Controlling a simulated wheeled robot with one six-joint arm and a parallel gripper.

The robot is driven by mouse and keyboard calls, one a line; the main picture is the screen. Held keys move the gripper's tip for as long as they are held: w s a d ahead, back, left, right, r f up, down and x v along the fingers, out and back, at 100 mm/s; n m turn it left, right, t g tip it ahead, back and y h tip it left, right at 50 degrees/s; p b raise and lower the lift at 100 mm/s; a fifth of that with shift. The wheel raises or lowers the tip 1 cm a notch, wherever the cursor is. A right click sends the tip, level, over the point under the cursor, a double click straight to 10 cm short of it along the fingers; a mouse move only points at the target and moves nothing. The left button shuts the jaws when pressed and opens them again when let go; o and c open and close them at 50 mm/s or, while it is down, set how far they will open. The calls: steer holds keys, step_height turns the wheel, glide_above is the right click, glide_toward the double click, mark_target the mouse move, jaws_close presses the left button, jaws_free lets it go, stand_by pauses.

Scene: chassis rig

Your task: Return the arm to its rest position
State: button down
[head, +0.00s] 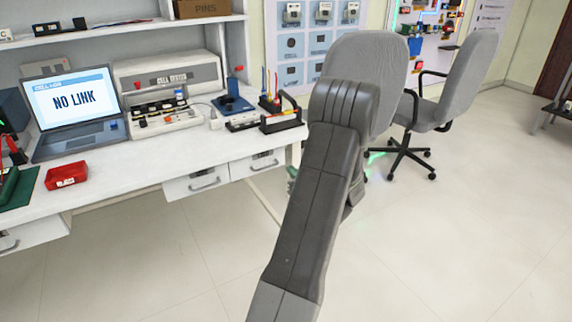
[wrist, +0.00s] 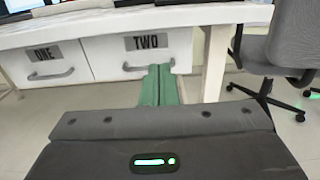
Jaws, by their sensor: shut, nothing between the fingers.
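My arm (head: 318,190) rises from the bottom of the head view and reaches up past the bench's right end. Its elbow covers part of a grey chair. My gripper (wrist: 160,70) shows in the wrist view as two green fingers side by side, shut and empty. They point toward the drawer marked TWO (wrist: 145,55), in front of the bench. Whether they touch it is hard to tell. In the head view the arm hides most of the gripper; only a bit of green shows beside it.
The white bench (head: 130,160) holds a laptop (head: 73,108), a cell tester (head: 165,75), a red tray (head: 66,175) and a black-handled carrier (head: 283,117). The drawer marked ONE (wrist: 45,63) is left of TWO; both look closed. Grey chairs (head: 470,75) stand at right. Front floor is clear.

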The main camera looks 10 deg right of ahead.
steer(key=shift+s+d, duration=0.1)
steer(key=shift+s, duration=0.15)
glide_toward(274, 154)
steer(key=w+a+r, duration=0.1)
steer(key=w, duration=0.1)
steer(key=w+a, duration=0.1)
steer(key=w+a+r, duration=0.1)
steer(key=w, duration=0.1)
steer(key=shift+w+a+r+b, duration=0.3)
steer(key=shift+a+r, duration=0.05)
steer(key=shift+a, duration=0.05)
stand_by(0.3)
